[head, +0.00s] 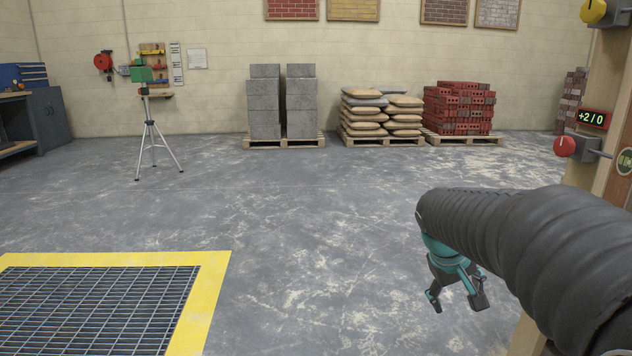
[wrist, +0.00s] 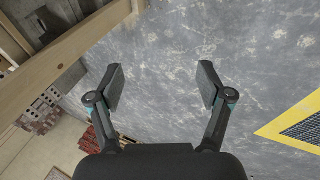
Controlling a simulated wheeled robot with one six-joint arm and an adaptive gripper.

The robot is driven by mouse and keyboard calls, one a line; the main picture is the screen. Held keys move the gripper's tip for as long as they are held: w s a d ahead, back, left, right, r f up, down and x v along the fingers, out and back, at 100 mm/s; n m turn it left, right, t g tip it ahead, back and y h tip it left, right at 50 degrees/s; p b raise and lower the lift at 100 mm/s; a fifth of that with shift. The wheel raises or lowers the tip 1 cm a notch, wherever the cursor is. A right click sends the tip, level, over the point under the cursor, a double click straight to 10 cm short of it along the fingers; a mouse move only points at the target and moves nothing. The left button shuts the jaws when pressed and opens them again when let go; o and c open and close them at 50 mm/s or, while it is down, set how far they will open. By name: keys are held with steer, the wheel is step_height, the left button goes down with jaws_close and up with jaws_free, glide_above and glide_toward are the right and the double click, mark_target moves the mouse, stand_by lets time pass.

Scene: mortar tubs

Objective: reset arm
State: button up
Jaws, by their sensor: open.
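My gripper (head: 456,300) hangs at the end of my dark ribbed arm on the right of the head view, above bare concrete floor. In the wrist view my gripper (wrist: 161,88) shows its two dark fingers spread apart. Nothing is between them. It touches nothing that I can see.
A wooden frame (head: 598,110) with red and yellow knobs stands close on the right; its beam (wrist: 70,52) crosses the wrist view. A yellow-edged floor grate (head: 215,285) lies at lower left. A tripod (head: 150,140) and loaded pallets (head: 285,143) stand farther back. The middle floor is clear.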

steer(key=s+a+r+t+y+p, duration=0.1)
steer(key=s+a+y, duration=0.1)
steer(key=s+a, duration=0.4)
steer(key=s+a+r+m+t+y+p, duration=0.1)
steer(key=s+a, duration=0.4)
steer(key=s, duration=0.9)
steer(key=shift+s+a+r+m+t+y+p, duration=0.25)
steer(key=shift+s+a+m+t+y+p, duration=0.1)
steer(key=shift+t+y+p, duration=0.25)
